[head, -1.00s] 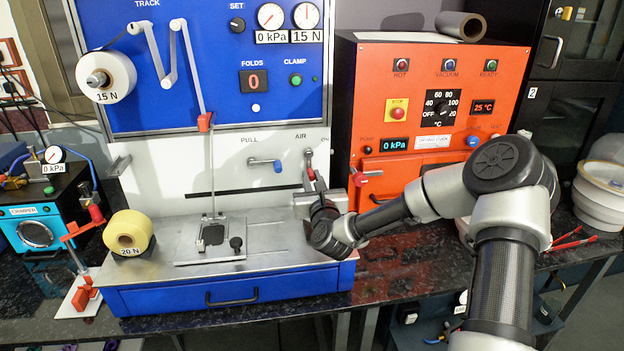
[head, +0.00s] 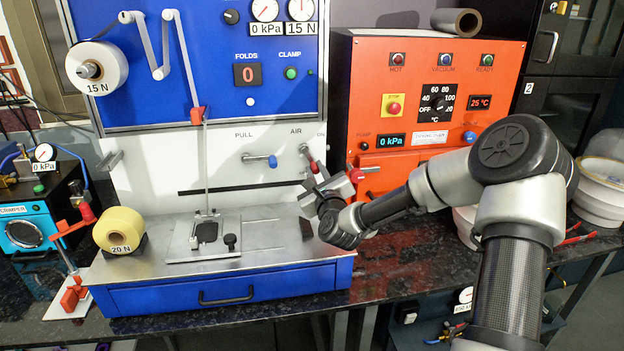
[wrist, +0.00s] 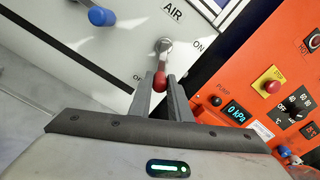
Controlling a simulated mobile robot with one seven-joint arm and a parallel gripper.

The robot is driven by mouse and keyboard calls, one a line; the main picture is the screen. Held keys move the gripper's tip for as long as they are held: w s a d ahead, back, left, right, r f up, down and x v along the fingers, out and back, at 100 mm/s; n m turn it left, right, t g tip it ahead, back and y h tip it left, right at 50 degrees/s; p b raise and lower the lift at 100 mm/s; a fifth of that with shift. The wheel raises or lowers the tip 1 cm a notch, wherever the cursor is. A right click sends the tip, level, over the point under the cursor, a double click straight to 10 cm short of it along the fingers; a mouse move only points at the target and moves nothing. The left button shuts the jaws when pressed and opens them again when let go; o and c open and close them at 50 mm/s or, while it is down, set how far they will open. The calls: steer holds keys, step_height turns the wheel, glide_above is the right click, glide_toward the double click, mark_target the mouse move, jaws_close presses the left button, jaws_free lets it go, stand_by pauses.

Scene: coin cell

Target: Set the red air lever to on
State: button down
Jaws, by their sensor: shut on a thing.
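The air lever (head: 306,156) is on the white panel in the head view, below the AIR label. Its grey arm slants down and slightly right to a red knob. In the wrist view the red knob (wrist: 161,80) sits between the fingertips of my gripper (wrist: 160,86), with the OFF label to its left and the ON label (wrist: 198,46) up to its right. My gripper (head: 319,177) is shut on the red knob; the fingers hide part of it. The lever does not point at the ON label.
A blue-tipped lever (head: 260,159) marked PULL is left of the air lever. The orange oven (head: 430,100) stands close on the right, with a red handle (head: 368,169) near my gripper. A metal worktop (head: 270,256) with a small plate fixture lies below.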

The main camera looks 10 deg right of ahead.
steer(key=shift+d+r+n+b, duration=0.4)
steer(key=shift+r+n+b, duration=0.5)
steer(key=shift+n, duration=1.15)
steer(key=shift+d+r+n+b, duration=0.5)
steer(key=shift+n+b, duration=0.65)
steer(key=shift+n, duration=0.95)
steer(key=shift+d+r+n+b, duration=0.35)
steer(key=shift+r+n+b, duration=0.55)
steer(key=shift+n, duration=1.15)
steer(key=shift+f, duration=0.1)
steer(key=c, duration=1.6)
jaws_free()
steer(key=shift+c, duration=0.2)
steer(key=s+p, duration=0.1)
steer(key=s, duration=1.6)
steer(key=shift+s, duration=0.25)
